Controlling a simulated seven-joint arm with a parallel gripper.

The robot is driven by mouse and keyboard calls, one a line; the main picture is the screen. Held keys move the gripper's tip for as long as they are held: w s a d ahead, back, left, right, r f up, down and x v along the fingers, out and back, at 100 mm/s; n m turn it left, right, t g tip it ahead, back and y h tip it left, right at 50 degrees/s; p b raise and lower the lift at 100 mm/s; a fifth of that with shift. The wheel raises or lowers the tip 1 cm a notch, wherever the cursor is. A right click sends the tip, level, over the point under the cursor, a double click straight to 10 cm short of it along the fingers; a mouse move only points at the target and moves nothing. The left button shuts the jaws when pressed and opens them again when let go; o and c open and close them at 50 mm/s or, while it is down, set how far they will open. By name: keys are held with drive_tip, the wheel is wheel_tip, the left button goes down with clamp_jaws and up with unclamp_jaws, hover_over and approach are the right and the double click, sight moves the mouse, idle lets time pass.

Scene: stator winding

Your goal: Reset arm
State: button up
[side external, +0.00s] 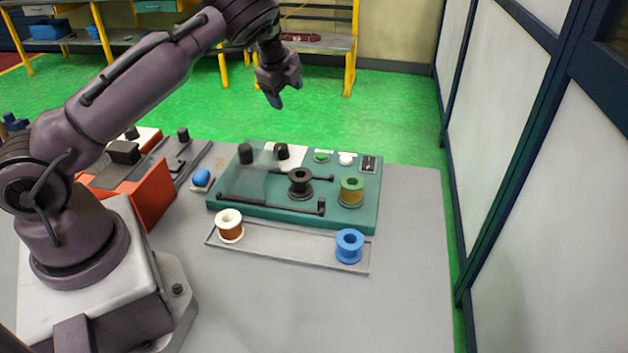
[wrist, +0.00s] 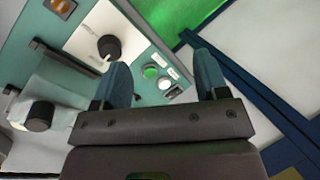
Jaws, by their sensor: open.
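My gripper (side external: 277,92) is raised high above the far side of the table in the side view, clear of everything. In the wrist view, the two blue fingertips of my gripper (wrist: 166,82) are spread apart with nothing between them. Below is the teal winding fixture (side external: 230,204), with a black spindle (side external: 300,183), a green-and-gold spool (side external: 351,191) and a green button (side external: 321,156). The green button also shows in the wrist view (wrist: 151,72), beyond the fingers. A white-and-copper spool (side external: 229,226) and a blue spool (side external: 349,246) stand on the grey tray (side external: 290,243) in front of the fixture.
An orange-red box (side external: 152,197) and a blue knob (side external: 201,177) stand on the left of the table. White panels with dark blue frames (side external: 540,170) rise at the right. The front and right of the grey table (side external: 410,300) are clear.

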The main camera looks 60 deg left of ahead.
drive_tip(key=s+r+n+t+y, duration=0.2)
drive_tip(key=s+r+n+y, duration=0.3)
drive_tip(key=r+n, duration=0.55)
drive_tip(key=s+d+r+n+h, duration=0.2)
drive_tip(key=s+d+r+h, duration=0.1)
drive_tip(key=s+d, duration=0.8)
drive_tip(key=s+d+r+n+h, duration=0.1)
drive_tip(key=s+d+r+h, duration=0.3)
drive_tip(key=s+d, duration=0.7)
drive_tip(key=shift+d+r+n, duration=0.35)
drive_tip(key=shift+d+r, duration=0.5)
drive_tip(key=shift+d, duration=1.35)
